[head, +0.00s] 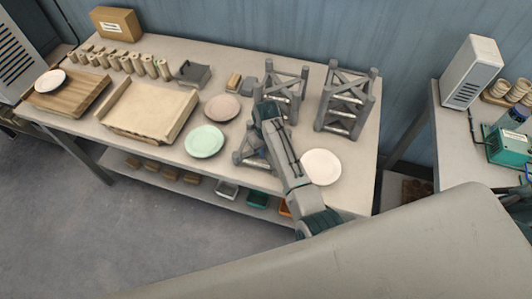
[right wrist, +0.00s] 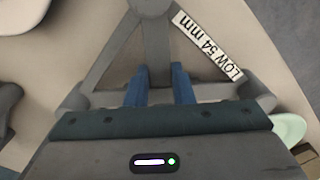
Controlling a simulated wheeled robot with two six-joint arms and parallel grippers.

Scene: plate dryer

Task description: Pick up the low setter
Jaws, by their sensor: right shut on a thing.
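The low setter (head: 241,157) is a grey triangular frame on the table, partly hidden by my right arm in the head view. In the right wrist view the low setter (right wrist: 155,38) fills the top and carries a white "LOW 54 mm" label (right wrist: 208,47). My right gripper (right wrist: 160,84) has its blue fingers on either side of the setter's grey upright and is shut on it. In the head view the right gripper (head: 262,120) is at the setter's far side, its fingertips hidden. I cannot tell whether the setter is clear of the table. My left gripper is not in view.
Two taller grey frames stand behind, one (head: 282,82) close to my gripper and one (head: 345,98) to the right. A mint plate (head: 204,141), a pinkish plate (head: 222,108) and a white plate (head: 321,167) lie around it.

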